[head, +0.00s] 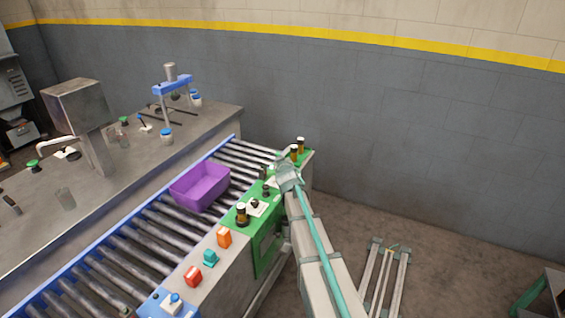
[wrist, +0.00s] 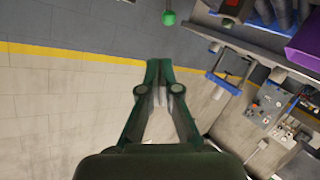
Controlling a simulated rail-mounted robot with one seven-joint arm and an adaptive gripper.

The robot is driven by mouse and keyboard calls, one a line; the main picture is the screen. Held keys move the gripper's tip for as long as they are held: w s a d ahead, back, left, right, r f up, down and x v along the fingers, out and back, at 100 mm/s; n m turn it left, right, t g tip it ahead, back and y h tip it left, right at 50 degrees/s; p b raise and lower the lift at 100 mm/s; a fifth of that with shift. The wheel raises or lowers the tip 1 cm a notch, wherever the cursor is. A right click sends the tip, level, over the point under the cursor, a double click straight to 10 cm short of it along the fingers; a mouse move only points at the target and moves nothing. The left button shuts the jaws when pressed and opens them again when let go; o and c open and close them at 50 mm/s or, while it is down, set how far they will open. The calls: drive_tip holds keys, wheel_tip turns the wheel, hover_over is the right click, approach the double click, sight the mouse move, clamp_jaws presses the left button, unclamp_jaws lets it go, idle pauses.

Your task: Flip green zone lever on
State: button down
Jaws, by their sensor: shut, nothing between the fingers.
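The green zone panel (head: 268,213) lies along the near right end of the roller conveyor, with several dark knobs and small fittings on top. My gripper (head: 284,165) is above the far part of this panel and hides some of it. In the wrist view my gripper (wrist: 160,88) has its fingers together with nothing between them. A green ball knob (wrist: 169,18) shows at the top of the wrist view, beyond the fingertips and apart from them. I cannot tell for sure that this knob is the green zone lever, or its position.
A purple bin (head: 200,187) sits on the conveyor rollers (head: 155,230). Orange, teal and red controls line the near edge. A steel bench (head: 150,150) with a blue-topped press stands behind. A grey wall (head: 430,110) is at the right.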

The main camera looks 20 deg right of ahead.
drive_tip(key=shift+a+r+b+v, duration=0.1)
drive_tip(key=shift+r+b+v, duration=0.1)
drive_tip(key=shift+v, duration=0.75)
drive_tip(key=shift+a+r+b+v, duration=0.1)
drive_tip(key=shift+r+b+v, duration=0.05)
drive_tip(key=shift+v, duration=0.8)
drive_tip(key=shift+w+f, duration=0.1)
drive_tip(key=shift+w, duration=0.05)
drive_tip(key=s+a+f+m+g+y, duration=0.15)
drive_tip(key=s+f+g, duration=0.45)
drive_tip(key=s+f, duration=0.8)
drive_tip(key=s+a+f+m+g, duration=0.1)
drive_tip(key=s+a+f+g, duration=0.3)
drive_tip(key=s+f, duration=1.1)
drive_tip(key=s+a+f+g, duration=0.2)
drive_tip(key=s+f, duration=0.3)
drive_tip(key=s, duration=0.8)
drive_tip(key=s+a+f+g+y, duration=0.1)
drive_tip(key=s+f+g, duration=0.4)
drive_tip(key=s, duration=0.8)
drive_tip(key=s+a+f+g, duration=0.3)
drive_tip(key=s+f, duration=0.3)
drive_tip(key=s, duration=0.7)
drive_tip(key=shift+f+g, duration=0.35)
drive_tip(key=shift+g, duration=0.25)
drive_tip(key=c, duration=1.9)
unclamp_jaws()
drive_tip(key=shift+y, duration=0.25)
